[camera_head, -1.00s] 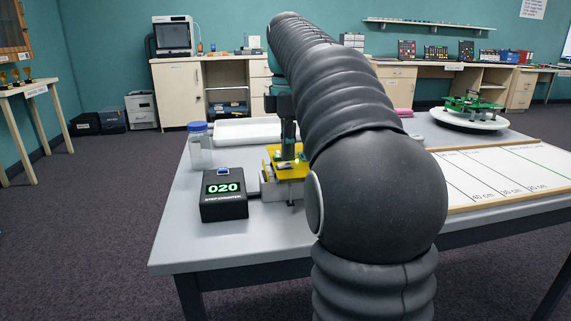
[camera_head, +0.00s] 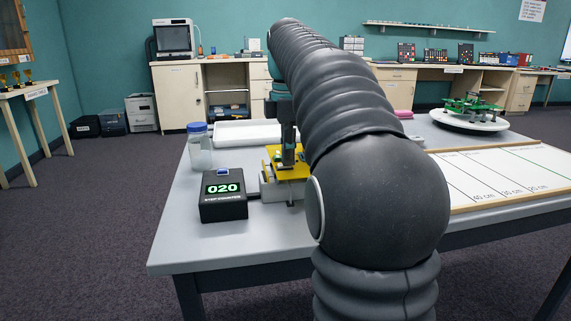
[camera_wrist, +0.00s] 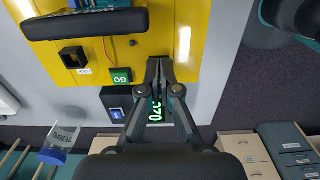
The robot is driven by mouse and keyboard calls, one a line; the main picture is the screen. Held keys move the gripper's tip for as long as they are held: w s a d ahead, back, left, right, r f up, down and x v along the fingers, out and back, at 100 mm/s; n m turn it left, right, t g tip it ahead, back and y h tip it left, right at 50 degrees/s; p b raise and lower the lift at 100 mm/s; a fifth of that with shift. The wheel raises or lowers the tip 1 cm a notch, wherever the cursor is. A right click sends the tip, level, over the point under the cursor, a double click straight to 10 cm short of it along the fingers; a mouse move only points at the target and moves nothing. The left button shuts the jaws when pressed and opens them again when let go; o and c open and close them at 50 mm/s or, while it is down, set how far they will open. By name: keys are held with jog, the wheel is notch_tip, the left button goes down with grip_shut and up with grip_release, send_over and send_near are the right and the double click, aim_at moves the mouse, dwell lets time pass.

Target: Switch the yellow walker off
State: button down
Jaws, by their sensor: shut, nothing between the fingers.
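The yellow walker (camera_head: 272,176) sits on a light block on the grey table, partly hidden behind my arm in the head view. In the wrist view its yellow deck (camera_wrist: 215,25) fills the top. The deck carries a black bar-shaped part (camera_wrist: 85,23), a small black square part with a label (camera_wrist: 73,58), a green tile marked GO (camera_wrist: 121,76) and a pale lit strip (camera_wrist: 184,42). My gripper (camera_wrist: 160,68) is shut and empty, its tips over the deck edge right of the GO tile. It points down at the walker (camera_head: 288,160); contact cannot be told.
A black step counter (camera_head: 223,208) reading 020 stands left of the walker. A lidded jar (camera_head: 199,155) and a white tray (camera_head: 240,132) are behind it. A marked white board (camera_head: 500,180) lies right, with a green walker (camera_head: 470,104) on a round stand (camera_head: 462,122) beyond.

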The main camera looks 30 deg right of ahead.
notch_tip(320, 180, up, 4)
jog(key=p, duration=0.4)
jog(key=shift+r, duration=1.4)
jog(key=shift+a, duration=0.1)
jog(key=shift+s+a+f, duration=0.1)
jog(key=shift+s+a, duration=0.15)
jog(key=shift+a, duration=0.05)
jog(key=s+a+f+m+t, duration=0.2)
jog(key=s+a+f+m, duration=0.4)
jog(key=s+f, duration=0.4)
jog(key=s+a+f+m+t, duration=0.3)
jog(key=s+a+f+m, duration=0.4)
jog(key=s+f, duration=0.3)
jog(key=shift+s+a+f+m+t, duration=0.25)
jog(key=shift+f+m, duration=0.35)
jog(key=shift+m, duration=0.3)
jog(key=shift+w, duration=0.1)
